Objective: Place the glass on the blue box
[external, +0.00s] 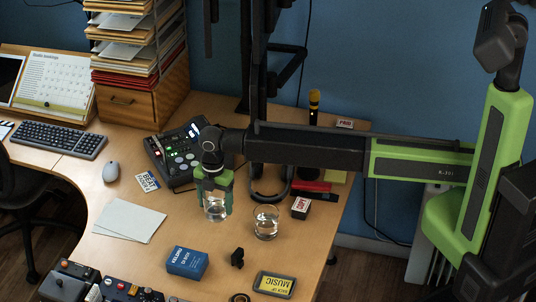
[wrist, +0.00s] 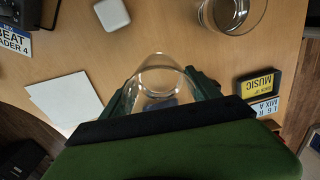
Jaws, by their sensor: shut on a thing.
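My gripper (external: 214,198) is shut on a clear glass (external: 215,210), its green fingers on either side. The glass looks upright and empty. It shows between the fingers in the wrist view (wrist: 160,72). I cannot tell how far its base is above the desk. The blue box (external: 187,262) lies on the desk in front of the glass and slightly left, with a clear top. In the wrist view a dark bluish shape shows through the glass; I cannot tell if it is the box.
A second glass (external: 265,223), with clear liquid, stands right of my gripper. White papers (external: 130,222) lie to the left. A mixer (external: 178,150) is behind. A small black object (external: 237,258) and a yellow MUSIC tag (external: 274,284) are right of the box.

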